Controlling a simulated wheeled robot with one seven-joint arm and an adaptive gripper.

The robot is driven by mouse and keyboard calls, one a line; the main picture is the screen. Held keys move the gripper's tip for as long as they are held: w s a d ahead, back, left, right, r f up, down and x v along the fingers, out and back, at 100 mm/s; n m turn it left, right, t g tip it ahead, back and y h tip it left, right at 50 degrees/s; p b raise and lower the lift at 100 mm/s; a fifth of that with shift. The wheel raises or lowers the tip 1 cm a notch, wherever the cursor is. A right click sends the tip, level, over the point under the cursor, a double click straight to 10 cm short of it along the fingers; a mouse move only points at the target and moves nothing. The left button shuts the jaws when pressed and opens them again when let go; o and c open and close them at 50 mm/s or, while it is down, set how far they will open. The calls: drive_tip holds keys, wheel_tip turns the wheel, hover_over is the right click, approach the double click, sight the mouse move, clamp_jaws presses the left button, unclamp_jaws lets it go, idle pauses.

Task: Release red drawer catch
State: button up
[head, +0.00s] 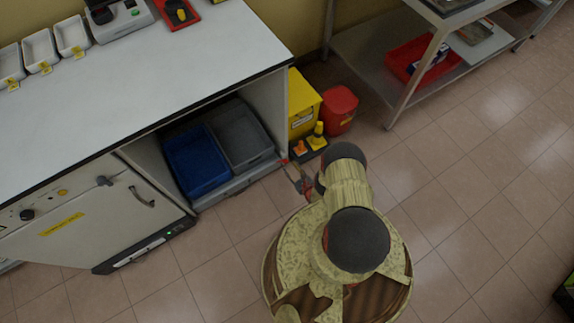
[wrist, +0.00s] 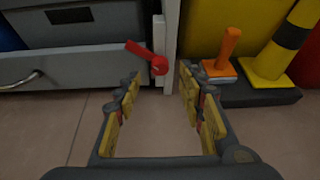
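The red drawer catch (wrist: 150,58) is a small red lever with a round pivot, mounted at the edge of the cabinet beside the grey drawer (wrist: 70,66). Its arm points up and to the left across the drawer front. In the head view the catch (head: 284,161) is a tiny red spot at the drawer's right end. My gripper (wrist: 160,80) is open and empty, with the catch ahead of and between its fingertips. I see no contact. In the head view my gripper (head: 300,178) is low, just in front of the catch.
The drawer holds a blue bin (head: 197,163) and a grey bin (head: 240,135). Right of the cabinet post stand an orange-handled item (wrist: 222,58) and a yellow-and-black post (wrist: 283,45) on a dark base. A yellow box (head: 303,100) and red bin (head: 340,108) are behind. Floor to the right is clear.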

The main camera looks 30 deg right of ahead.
sight(287, 163)
drive_tip(key=shift+b+x, duration=0.75)
drive_tip(key=shift+x, duration=1.6)
drive_tip(key=c, duration=0.4)
clamp_jaws()
